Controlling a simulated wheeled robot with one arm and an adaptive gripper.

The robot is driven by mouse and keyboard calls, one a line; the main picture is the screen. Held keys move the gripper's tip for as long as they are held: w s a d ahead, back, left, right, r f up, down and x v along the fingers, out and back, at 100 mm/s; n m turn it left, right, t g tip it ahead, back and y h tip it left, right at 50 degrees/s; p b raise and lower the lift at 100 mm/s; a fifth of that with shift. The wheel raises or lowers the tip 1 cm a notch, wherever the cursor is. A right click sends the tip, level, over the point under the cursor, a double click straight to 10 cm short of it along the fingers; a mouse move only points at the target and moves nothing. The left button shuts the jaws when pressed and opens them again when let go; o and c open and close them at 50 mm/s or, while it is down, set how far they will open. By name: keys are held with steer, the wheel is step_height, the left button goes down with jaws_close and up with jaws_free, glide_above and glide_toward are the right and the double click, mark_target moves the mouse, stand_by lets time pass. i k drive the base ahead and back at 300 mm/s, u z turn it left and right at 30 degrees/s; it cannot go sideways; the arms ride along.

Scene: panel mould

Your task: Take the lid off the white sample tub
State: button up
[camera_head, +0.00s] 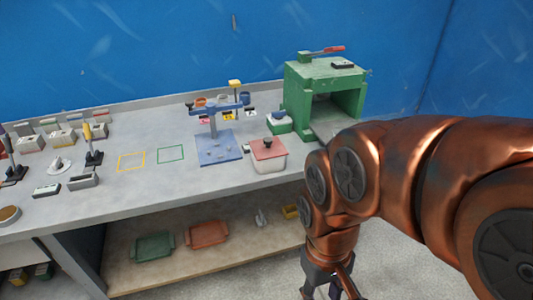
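The white sample tub (270,165) stands on the grey bench near its front edge, right of centre. My gripper (328,292) hangs low at the bottom edge of the view, right of the tub and in front of the bench, apart from the tub. Its fingers are partly cut off by the frame, and I cannot tell how far they are apart.
A blue stand (218,150) is just left of the tub. A green box-like frame (324,85) stands behind on the right. Yellow (131,161) and green (170,154) outlines mark free bench at left. A lower shelf holds a green tray (153,246) and an orange tray (206,234).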

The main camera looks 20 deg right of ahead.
mark_target(268, 148)
steer(key=u, duration=0.5)
steer(key=k, duration=0.6)
steer(key=u, duration=0.95)
steer(key=i, duration=2)
steer(key=z, duration=1.55)
steer(key=i, duration=0.55)
steer(key=z, duration=0.45)
